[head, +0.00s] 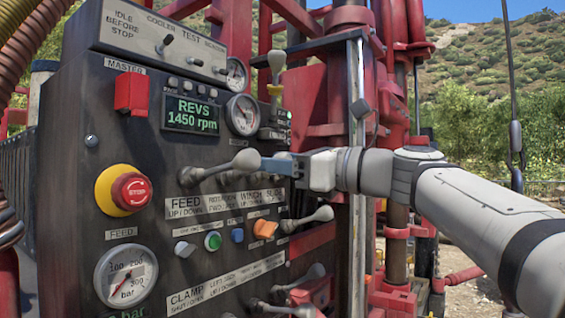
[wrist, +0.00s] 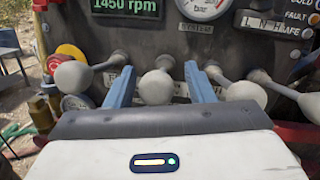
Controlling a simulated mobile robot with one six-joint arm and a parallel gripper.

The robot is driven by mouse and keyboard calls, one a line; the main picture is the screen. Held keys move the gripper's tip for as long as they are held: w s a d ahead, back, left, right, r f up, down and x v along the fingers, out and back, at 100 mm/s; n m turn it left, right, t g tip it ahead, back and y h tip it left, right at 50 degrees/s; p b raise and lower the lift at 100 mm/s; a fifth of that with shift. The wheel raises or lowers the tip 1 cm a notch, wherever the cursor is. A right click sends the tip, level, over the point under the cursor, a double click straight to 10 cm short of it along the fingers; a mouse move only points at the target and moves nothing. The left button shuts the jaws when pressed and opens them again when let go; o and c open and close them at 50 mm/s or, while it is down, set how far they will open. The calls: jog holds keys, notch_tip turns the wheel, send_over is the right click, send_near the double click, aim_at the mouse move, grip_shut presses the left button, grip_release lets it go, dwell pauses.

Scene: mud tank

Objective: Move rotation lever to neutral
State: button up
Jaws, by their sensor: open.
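My gripper (wrist: 160,80) is open in the wrist view, its two blue fingers on either side of a pale round lever knob (wrist: 156,88). By its place second from the left in the row, this looks like the rotation lever. A gap shows on each side of the knob. In the head view my gripper (head: 272,163) is at the panel's upper lever row and hides the rotation lever. The leftmost lever's grey knob (head: 247,160), above the FEED label (head: 186,204), is just left of the fingers. It also shows in the wrist view (wrist: 72,77).
Another lever knob (wrist: 243,95) stands close right of the fingers. A red emergency stop button (head: 131,191) is left of the levers. A REVS display (head: 190,114) reads 1450 rpm. More levers (head: 316,272) stick out lower on the panel.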

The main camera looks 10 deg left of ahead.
jog(key=v, duration=0.7)
jog(key=shift+s+d+b, duration=0.2)
jog(key=shift+d+b, duration=0.15)
jog(key=shift+f, duration=0.15)
dwell(0.4)
